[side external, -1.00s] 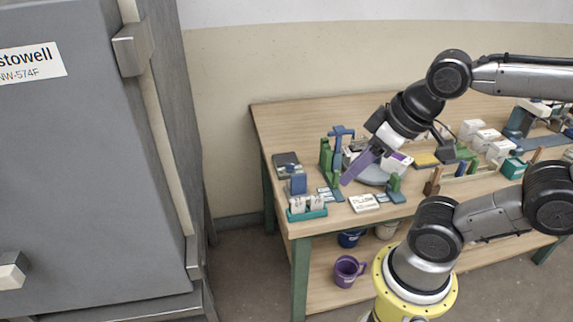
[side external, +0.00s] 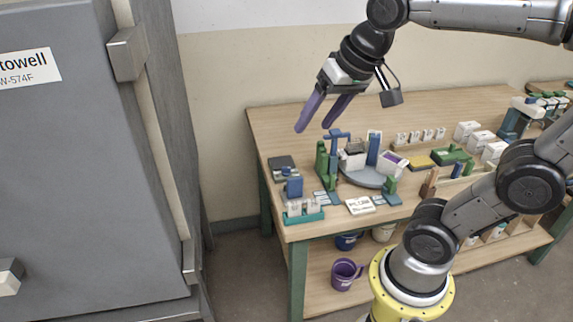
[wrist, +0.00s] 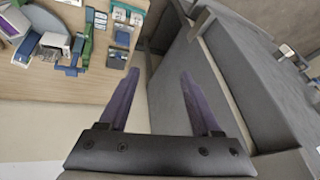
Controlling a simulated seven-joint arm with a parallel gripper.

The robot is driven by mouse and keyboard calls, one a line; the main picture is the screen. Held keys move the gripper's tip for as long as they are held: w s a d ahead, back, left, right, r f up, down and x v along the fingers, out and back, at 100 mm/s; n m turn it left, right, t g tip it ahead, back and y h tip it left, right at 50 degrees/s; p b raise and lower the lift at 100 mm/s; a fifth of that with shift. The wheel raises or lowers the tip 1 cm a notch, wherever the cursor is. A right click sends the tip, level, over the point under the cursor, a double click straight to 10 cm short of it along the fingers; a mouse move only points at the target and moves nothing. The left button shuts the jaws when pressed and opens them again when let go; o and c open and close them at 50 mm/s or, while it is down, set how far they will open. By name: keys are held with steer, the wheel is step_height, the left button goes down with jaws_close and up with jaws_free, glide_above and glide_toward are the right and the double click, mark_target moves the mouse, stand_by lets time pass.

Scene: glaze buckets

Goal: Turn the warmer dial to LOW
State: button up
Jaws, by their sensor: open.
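My gripper (side external: 313,128) is raised above the back left of the workbench, its two purple fingers apart and nothing between them. In the wrist view my gripper (wrist: 160,72) is open over the gap between bench and cabinet. I cannot make out a warmer dial or a LOW mark in either view. A flat dark grey unit (side external: 281,162) lies at the bench's left end, beside a blue block (side external: 294,187); whether it is the warmer cannot be told. The fingers are clear of everything.
Green and blue fixtures (side external: 326,165), a grey round plate (side external: 362,180), a teal tray (side external: 303,217) and white boxes (side external: 466,130) crowd the bench. A purple mug (side external: 344,274) stands on the lower shelf.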

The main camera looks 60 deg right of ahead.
steer(key=w+d+m+g, duration=0.1)
steer(key=w+d+m, duration=0.35)
steer(key=w, duration=0.45)
steer(key=m+g, duration=0.4)
glide_above(286, 171)
step_height(286, 171, down, 17)
steer(key=f, duration=1.3)
steer(key=shift+w+d+f, duration=0.1)
steer(key=shift+d+f, duration=0.2)
jaws_close()
